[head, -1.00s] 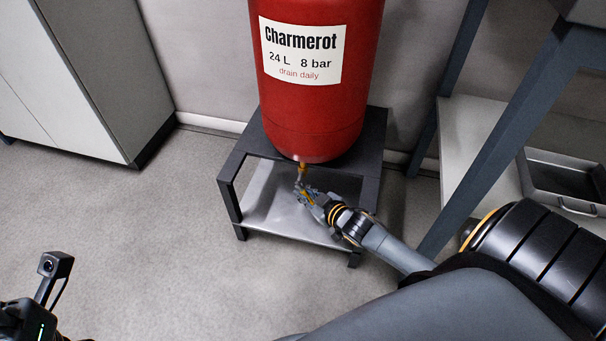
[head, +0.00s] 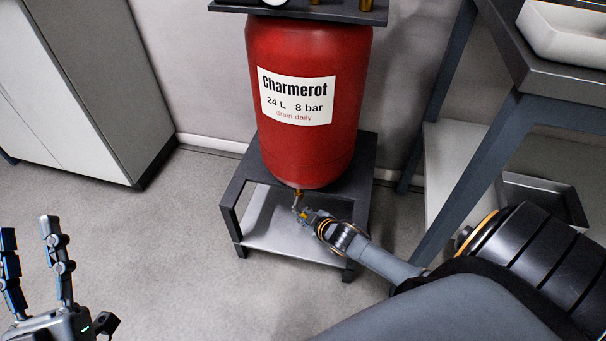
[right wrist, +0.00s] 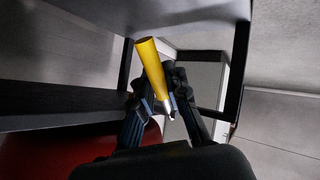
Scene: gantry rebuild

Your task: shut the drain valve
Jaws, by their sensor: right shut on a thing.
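The red tank (head: 305,150) stands on a dark metal stand, with the brass drain valve (head: 298,191) hanging under its bottom. My right gripper (head: 300,210) is just below the valve, under the tank. In the right wrist view the yellow valve lever (right wrist: 148,62) sits between the fingers of my right gripper (right wrist: 160,92), which is shut on it. The lever sticks out beyond the fingertips. The valve's body is small and partly hidden by the gripper in the head view. My left gripper (head: 30,232) is empty at the lower left, its fingers spread apart, far from the tank.
The stand (head: 235,190) has legs and a light lower shelf (head: 280,235) close around my right gripper. A grey cabinet (head: 90,80) stands at the left. A workbench (head: 480,150) with a tray (head: 545,195) on its lower shelf is at the right. The floor in front is clear.

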